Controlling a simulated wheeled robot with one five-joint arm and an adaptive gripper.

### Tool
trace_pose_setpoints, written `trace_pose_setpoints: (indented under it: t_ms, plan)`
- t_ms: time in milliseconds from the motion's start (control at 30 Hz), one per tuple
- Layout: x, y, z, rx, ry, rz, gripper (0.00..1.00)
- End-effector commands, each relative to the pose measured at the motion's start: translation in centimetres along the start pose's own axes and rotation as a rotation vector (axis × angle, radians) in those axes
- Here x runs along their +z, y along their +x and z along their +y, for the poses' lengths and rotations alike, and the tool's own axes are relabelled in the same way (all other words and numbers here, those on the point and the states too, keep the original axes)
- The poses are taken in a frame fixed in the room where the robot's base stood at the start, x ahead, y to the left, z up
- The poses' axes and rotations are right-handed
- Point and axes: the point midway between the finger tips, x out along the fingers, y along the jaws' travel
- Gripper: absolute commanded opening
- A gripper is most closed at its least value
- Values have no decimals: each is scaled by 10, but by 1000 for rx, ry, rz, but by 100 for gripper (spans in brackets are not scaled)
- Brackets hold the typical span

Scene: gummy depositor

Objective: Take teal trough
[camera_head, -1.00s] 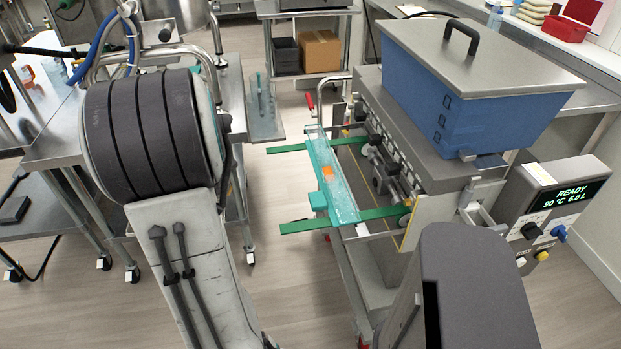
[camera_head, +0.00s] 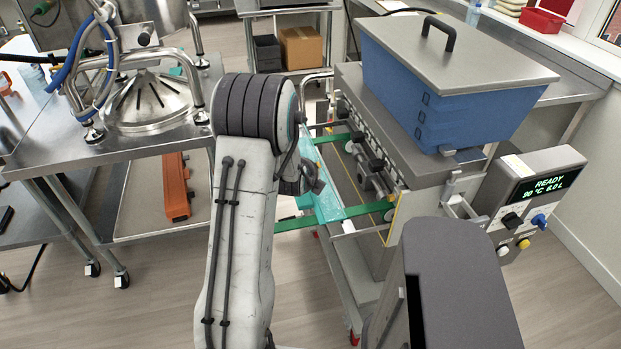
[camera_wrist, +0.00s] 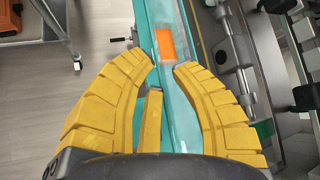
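The teal trough (camera_head: 328,205) is a long narrow bar across the green rails (camera_head: 295,223) on the near side of the depositor; my arm hides part of it. In the wrist view the trough (camera_wrist: 180,120) runs lengthwise under my gripper, with an orange patch (camera_wrist: 172,47) just beyond the fingertips. My gripper (camera_wrist: 168,66) has yellow fingers, spread apart with the trough showing between them. I cannot tell whether they touch it. In the head view my wrist is over the trough and the fingers are hidden.
The depositor carries a blue hopper (camera_head: 440,95) and a control box (camera_head: 535,200) reading READY. Metal rods and nozzles (camera_wrist: 235,60) lie close to the right of the trough. A steel table (camera_head: 100,150) stands at left. Bare floor lies between.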

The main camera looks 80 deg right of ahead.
Motion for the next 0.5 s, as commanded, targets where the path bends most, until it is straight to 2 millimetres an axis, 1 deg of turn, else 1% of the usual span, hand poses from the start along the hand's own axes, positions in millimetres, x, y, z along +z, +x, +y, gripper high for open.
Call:
trace_pose_setpoints:
  t_ms: [167,500]
  plan:
    - [1,10,1,2,-2,0,22]
    - [0,43,3,4,-3,-1,22]
